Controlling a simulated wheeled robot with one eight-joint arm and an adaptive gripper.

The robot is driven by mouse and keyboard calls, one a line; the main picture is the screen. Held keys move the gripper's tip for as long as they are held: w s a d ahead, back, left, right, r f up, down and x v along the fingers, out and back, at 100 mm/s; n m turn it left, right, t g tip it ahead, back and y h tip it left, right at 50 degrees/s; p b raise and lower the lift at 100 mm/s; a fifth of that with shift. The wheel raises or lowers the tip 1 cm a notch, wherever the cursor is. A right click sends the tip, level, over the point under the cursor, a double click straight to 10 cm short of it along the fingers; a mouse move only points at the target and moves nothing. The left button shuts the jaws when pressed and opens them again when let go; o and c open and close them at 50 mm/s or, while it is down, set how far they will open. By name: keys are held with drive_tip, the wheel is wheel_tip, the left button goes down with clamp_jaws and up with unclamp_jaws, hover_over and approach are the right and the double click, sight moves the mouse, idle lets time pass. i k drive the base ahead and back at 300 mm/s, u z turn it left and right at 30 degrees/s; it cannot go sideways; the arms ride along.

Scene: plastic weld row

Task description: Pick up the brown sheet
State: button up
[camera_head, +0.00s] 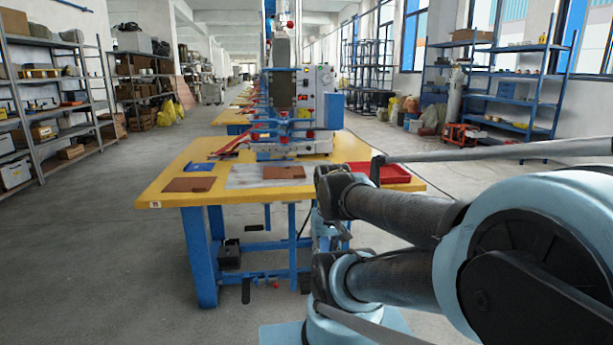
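Two brown sheets lie flat on the yellow table (160,192). One brown sheet (189,184) is at the table's front left. The other brown sheet (284,172) lies on a grey plate (242,180) in front of the machine. The frame does not tell which of the two the task names. My arm fills the right side of the picture. My gripper is not in view.
The blue and grey welding machine (295,105) stands on the table. A red tray (385,172) is at the table's right, partly behind my arm. A blue item (201,167) lies behind the left sheet. Shelves (45,95) line the left side; the floor left of the table is clear.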

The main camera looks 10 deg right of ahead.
sight(292, 171)
drive_tip(key=z, duration=0.05)
drive_tip(key=i, duration=1)
